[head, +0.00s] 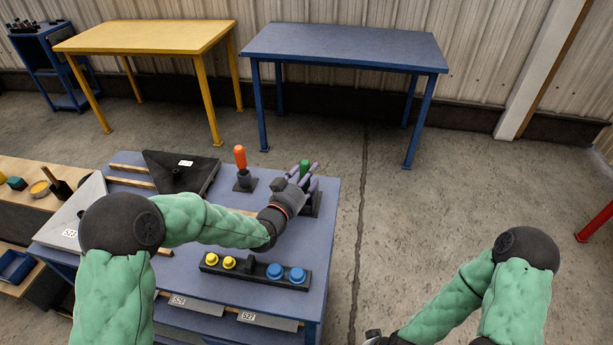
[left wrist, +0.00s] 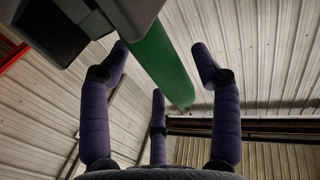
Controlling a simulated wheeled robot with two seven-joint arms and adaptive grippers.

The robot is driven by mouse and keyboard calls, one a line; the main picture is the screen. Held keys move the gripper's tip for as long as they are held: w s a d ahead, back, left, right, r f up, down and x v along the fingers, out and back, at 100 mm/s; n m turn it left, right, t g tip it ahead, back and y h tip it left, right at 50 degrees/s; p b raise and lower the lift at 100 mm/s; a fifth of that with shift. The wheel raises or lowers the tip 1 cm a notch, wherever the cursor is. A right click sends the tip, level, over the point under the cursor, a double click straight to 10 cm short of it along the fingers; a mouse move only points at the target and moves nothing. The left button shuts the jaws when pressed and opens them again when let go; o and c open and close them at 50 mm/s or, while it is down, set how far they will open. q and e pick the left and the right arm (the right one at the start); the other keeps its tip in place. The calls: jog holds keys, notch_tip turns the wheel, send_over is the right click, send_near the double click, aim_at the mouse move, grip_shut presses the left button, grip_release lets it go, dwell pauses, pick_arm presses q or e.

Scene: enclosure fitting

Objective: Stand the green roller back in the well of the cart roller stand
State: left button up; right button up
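The green roller (head: 305,165) stands among the fingers of my left gripper (head: 304,176), over the right part of the blue cart (head: 325,240). A dark stand (head: 316,205) shows partly behind the gripper. In the left wrist view the green roller (left wrist: 160,62) runs between the spread fingers of my left gripper (left wrist: 160,72), with a gap on its right side. Its one end meets or passes behind a dark block (left wrist: 100,22); I cannot tell whether it sits in a well. My right gripper (head: 375,338) is barely in view at the bottom edge.
An orange roller (head: 240,158) stands in a dark stand (head: 245,182) to the left. A black bar with yellow and blue knobs (head: 255,270) lies in front. Dark and grey panels are at the cart's left. Free floor lies to the right.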

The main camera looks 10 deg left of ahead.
pick_arm(q)
jog(key=shift+f, duration=0.1)
jog(key=shift+s, duration=0.1)
jog(key=v, duration=1.2)
